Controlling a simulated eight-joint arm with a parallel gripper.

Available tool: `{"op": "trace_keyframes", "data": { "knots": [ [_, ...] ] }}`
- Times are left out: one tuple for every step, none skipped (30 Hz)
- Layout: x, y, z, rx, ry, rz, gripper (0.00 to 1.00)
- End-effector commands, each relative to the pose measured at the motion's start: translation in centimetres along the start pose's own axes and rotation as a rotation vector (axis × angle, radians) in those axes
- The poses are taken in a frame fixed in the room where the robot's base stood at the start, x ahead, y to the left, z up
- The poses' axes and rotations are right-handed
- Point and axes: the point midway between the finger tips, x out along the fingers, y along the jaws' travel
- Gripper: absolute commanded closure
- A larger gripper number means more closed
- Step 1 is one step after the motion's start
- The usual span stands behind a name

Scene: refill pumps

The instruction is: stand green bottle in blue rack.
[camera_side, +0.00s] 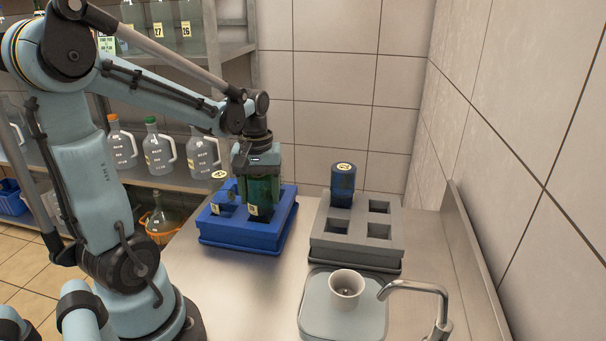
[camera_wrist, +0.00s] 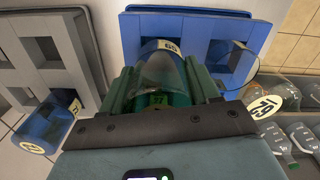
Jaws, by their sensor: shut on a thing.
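My gripper (camera_side: 262,178) is shut on the green bottle (camera_side: 264,196), a dark green, see-through bottle with a pale label low on its side. It hangs roughly upright over the right part of the blue rack (camera_side: 225,233). I cannot tell whether its base is inside a slot or just above it. In the wrist view, the green bottle (camera_wrist: 160,72) shows between the fingers of my gripper (camera_wrist: 165,88), with the blue rack (camera_wrist: 245,35) beyond it. A clear bottle (camera_side: 223,196) with a round yellow-white top stands in the left part of the blue rack.
A grey rack (camera_side: 335,255) to the right holds a blue bottle (camera_side: 343,188) in a back slot; its other slots look empty. A white cup (camera_side: 346,288) stands on a grey mat (camera_side: 315,312) near a tap (camera_side: 425,288). Jugs (camera_side: 157,150) line the shelf behind.

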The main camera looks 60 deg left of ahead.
Motion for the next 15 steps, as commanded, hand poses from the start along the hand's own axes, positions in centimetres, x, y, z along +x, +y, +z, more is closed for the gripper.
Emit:
{"op": "trace_keyframes", "data": {
  "knots": [
    [0.03,0.00,-0.01,0.000,0.000,0.000,0.81],
    [0.05,0.00,-0.01,0.000,0.000,0.000,0.81],
    [0.09,0.01,-0.01,0.000,0.000,0.000,0.81],
    [0.12,0.01,-0.01,0.000,0.000,0.000,0.81],
    [0.16,0.01,-0.02,0.000,0.000,0.000,0.81],
    [0.21,0.01,-0.02,0.000,0.000,0.000,0.81],
    [0.26,0.01,-0.02,0.000,0.000,0.000,0.81],
    [0.30,0.01,-0.02,0.000,0.000,0.000,0.81],
    [0.36,0.01,-0.02,0.000,0.000,0.000,0.81],
    [0.40,0.01,-0.02,0.000,0.000,0.000,0.81],
    [0.45,0.01,-0.02,0.000,0.000,0.000,0.81],
    [0.50,0.01,-0.02,0.000,0.000,0.000,0.81],
    [0.54,0.01,-0.02,0.000,0.000,0.000,0.81],
    [0.58,0.01,-0.02,0.000,0.000,0.000,0.81],
    [0.63,0.01,-0.02,0.000,0.000,0.000,0.81]
  ]
}}
